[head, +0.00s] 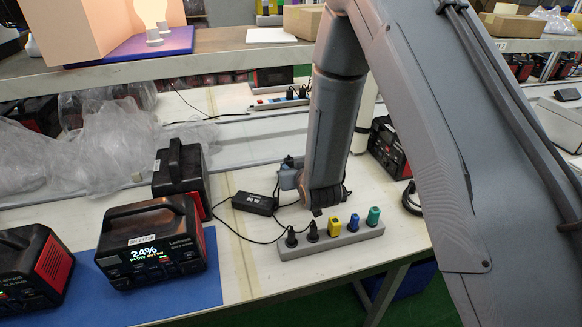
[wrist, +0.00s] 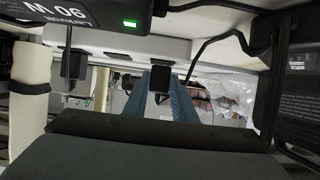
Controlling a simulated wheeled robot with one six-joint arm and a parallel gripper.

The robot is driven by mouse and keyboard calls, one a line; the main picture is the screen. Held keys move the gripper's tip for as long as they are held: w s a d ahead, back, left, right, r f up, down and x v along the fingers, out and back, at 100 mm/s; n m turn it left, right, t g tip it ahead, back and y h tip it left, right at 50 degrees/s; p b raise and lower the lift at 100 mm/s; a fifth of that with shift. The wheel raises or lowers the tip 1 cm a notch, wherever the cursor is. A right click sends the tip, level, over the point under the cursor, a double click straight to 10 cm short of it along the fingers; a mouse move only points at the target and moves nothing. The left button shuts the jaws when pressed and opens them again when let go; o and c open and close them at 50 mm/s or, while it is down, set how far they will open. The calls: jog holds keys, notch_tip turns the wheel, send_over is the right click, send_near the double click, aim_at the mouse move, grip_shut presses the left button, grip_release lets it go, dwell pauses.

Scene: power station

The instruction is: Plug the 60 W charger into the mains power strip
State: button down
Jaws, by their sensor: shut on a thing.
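The 60 W charger (head: 255,203) is a black box with a white label, lying on the white bench. In the wrist view the charger (wrist: 75,14) is upside down at the top left, its green light lit. My gripper (head: 290,177) is low beside it, partly hidden by my arm. In the wrist view the blue-grey fingers of my gripper (wrist: 163,95) are shut on a small black plug (wrist: 159,82). A grey power strip (head: 345,239) at the bench front carries black, yellow, blue and green plugs. Another strip (head: 278,103) lies farther back; I cannot tell which is mains.
Black power stations stand at left; one (head: 150,250) shows 24% on a blue mat (head: 205,285). Another (head: 387,150) stands right of my arm. Thin cables cross the bench around the charger. Clear plastic wrap (head: 95,145) lies at back left. A shelf (head: 225,55) runs above the back.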

jog(key=shift+f, duration=0.2)
dwell(0.5)
jog(key=c, duration=1.4)
grip_release()
jog(key=shift+r, duration=0.1)
notch_tip(320, 180, up, 10)
jog(key=shift+f+b, duration=0.1)
jog(key=shift+b, duration=0.7)
